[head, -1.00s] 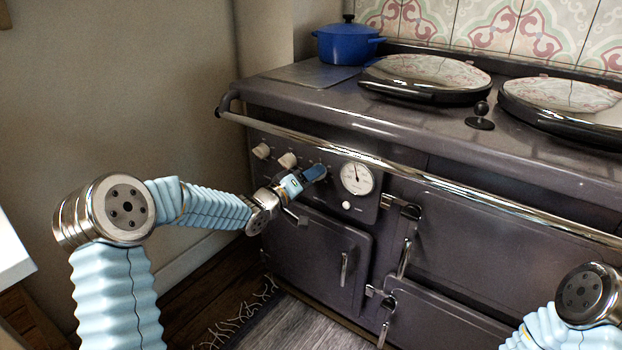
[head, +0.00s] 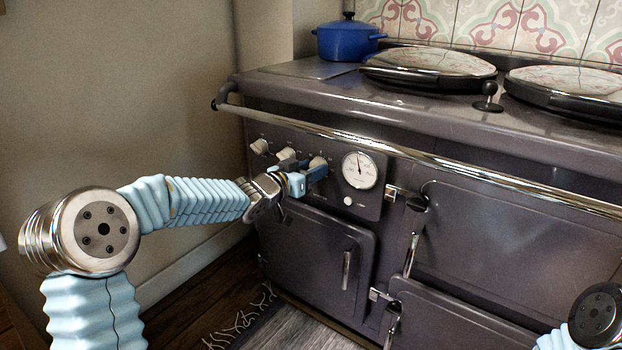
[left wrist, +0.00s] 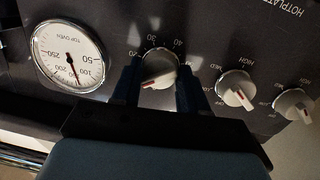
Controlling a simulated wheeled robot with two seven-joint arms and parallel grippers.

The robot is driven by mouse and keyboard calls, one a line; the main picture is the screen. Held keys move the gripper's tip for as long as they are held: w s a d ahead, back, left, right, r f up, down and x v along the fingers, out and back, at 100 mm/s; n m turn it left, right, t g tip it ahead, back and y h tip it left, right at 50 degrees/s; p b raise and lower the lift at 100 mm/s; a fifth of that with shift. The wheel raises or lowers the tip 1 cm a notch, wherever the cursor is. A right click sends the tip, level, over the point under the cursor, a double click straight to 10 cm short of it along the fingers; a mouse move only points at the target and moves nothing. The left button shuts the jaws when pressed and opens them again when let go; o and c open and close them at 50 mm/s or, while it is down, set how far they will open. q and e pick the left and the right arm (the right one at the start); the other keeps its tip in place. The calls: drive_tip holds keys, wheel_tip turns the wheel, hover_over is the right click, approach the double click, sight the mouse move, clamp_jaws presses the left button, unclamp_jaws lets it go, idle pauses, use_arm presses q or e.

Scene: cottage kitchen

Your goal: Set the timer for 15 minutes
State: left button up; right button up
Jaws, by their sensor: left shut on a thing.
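The timer knob (head: 318,162) is a cream dial on the dark range's control panel, just left of the gauge. It also shows in the left wrist view (left wrist: 159,66), with numbers such as 30 and 40 around it and a red mark on its grip bar towards the lower left of that picture. My left gripper (head: 311,174) is at the panel, its blue fingers on either side of the knob and shut on it. In the left wrist view the fingers partly hide the dial's numbers. My right gripper is out of view.
A round TOP OVEN gauge (left wrist: 68,54) is beside the timer. Two other cream knobs (head: 286,154) (head: 260,147) are to its left in the head view. A chrome rail (head: 400,154) runs above the panel. A blue pot (head: 347,40) stands on the range top.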

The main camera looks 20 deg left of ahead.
use_arm(q)
drive_tip(key=shift+f+m+y+b, duration=0.1)
drive_tip(key=shift+m+y+b, duration=0.3)
drive_tip(key=shift+m+b, duration=1.35)
drive_tip(key=shift+m, duration=0.35)
drive_tip(key=o, duration=1)
drive_tip(key=shift+o, duration=0.2)
drive_tip(key=shift+s, duration=0.1)
drive_tip(key=p+v, duration=0.2)
drive_tip(key=v, duration=1.1)
drive_tip(key=shift+s, duration=0.35)
